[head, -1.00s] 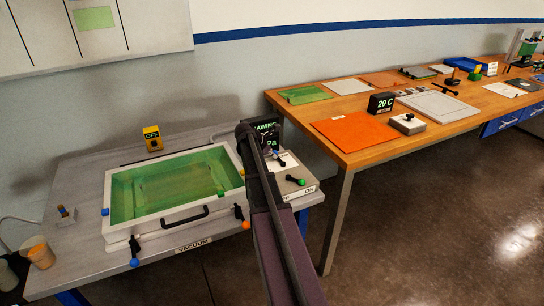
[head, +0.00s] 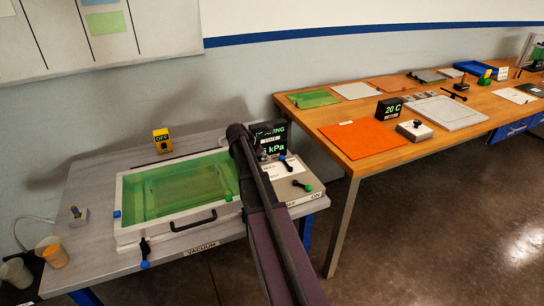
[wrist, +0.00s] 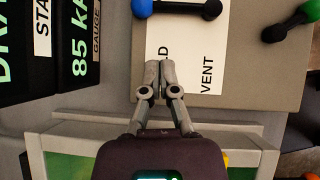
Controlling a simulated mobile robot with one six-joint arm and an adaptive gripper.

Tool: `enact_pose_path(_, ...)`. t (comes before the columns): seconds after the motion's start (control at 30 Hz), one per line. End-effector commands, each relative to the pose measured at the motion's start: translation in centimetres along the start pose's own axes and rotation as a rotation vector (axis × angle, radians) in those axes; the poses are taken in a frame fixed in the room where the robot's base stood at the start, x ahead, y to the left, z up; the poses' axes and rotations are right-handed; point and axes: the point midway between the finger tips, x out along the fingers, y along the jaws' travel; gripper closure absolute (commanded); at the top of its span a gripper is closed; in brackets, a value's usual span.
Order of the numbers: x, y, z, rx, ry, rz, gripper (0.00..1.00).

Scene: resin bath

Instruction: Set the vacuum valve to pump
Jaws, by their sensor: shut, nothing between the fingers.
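A lever with a blue ball end (head: 285,163) stands on the grey control box right of the resin bath. In the wrist view the blue-ended lever (wrist: 178,8) lies across the top edge, partly cut off. Below it a white label (wrist: 199,65) reads "VENT" and a word ending in "D"; other wording is out of view or covered. My gripper (wrist: 157,68) is shut and empty over the label's left edge, apart from the lever in the picture.
A green-ended lever (wrist: 288,22) sits right of the blue one, near the "ON" marking. The gauge display (wrist: 85,50) reads 85 kPa. The bath (head: 180,188) with green contents and a black handle (head: 194,220) stands left. An orange-sheeted workbench (head: 362,139) stands right.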

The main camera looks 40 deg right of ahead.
Motion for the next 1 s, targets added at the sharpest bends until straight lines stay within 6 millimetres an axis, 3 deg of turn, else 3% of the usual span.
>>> enact_pose_path(0.5,-5.5,0.3,0.3,0.000,0.000,-0.001,1.00)
enact_pose_path(1.0,-6.4,0.4,0.1,0.001,0.000,-0.001,1.00)
